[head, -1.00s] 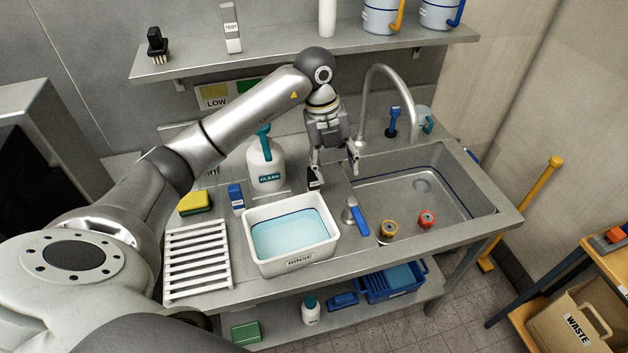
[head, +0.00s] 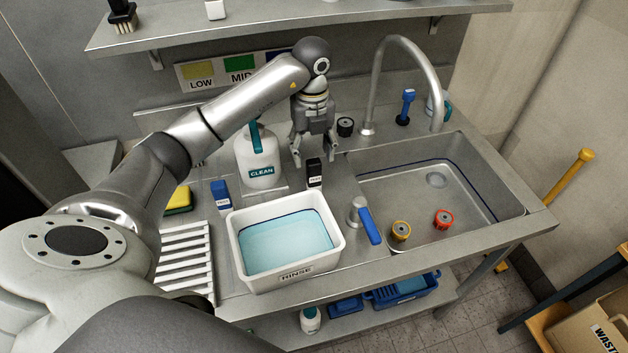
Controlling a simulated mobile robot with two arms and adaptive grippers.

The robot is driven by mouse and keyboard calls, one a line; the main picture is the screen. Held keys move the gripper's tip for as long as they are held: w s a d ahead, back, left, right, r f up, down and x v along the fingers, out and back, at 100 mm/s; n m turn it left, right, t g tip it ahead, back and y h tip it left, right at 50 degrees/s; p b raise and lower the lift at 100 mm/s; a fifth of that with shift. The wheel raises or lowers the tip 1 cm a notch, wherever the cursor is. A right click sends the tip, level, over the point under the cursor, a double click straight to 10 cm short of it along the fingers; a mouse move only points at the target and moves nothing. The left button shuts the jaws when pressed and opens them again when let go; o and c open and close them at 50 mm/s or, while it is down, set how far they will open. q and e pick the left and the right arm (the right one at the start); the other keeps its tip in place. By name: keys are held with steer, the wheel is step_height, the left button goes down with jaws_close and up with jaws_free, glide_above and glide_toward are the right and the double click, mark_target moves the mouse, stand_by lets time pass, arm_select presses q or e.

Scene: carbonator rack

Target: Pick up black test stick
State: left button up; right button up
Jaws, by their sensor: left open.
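The black test stick (head: 314,172), a small upright black block with a white label, stands on the counter behind the rinse tub. My left gripper (head: 314,160) points down, its two fingers spread apart. In the picture the stick's top lies between the fingertips. The fingers do not close on it, and I cannot tell whether they are level with it or still behind or above it. My right gripper is not in view.
The white rinse tub (head: 290,278) with blue liquid stands in front. A blue labelled block (head: 221,194) and the CLEAN bottle (head: 259,160) are to the left. The blue-handled tap lever (head: 369,225) and sink (head: 440,235) are to the right. A black knob (head: 345,127) is behind.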

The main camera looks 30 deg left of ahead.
mark_target(313, 175)
arm_select(q)
step_height(313, 175, down, 3)
steer(key=shift+s+d+r, duration=0.1)
steer(key=shift+s+r, duration=0.05)
steer(key=shift+r, duration=0.05)
step_height(313, 175, down, 4)
steer(key=shift+d+f+p, duration=0.1)
steer(key=shift+d+p, duration=0.05)
steer(key=shift+p, duration=1.1)
steer(key=shift+f, duration=0.55)
steer(key=c, duration=1.1)
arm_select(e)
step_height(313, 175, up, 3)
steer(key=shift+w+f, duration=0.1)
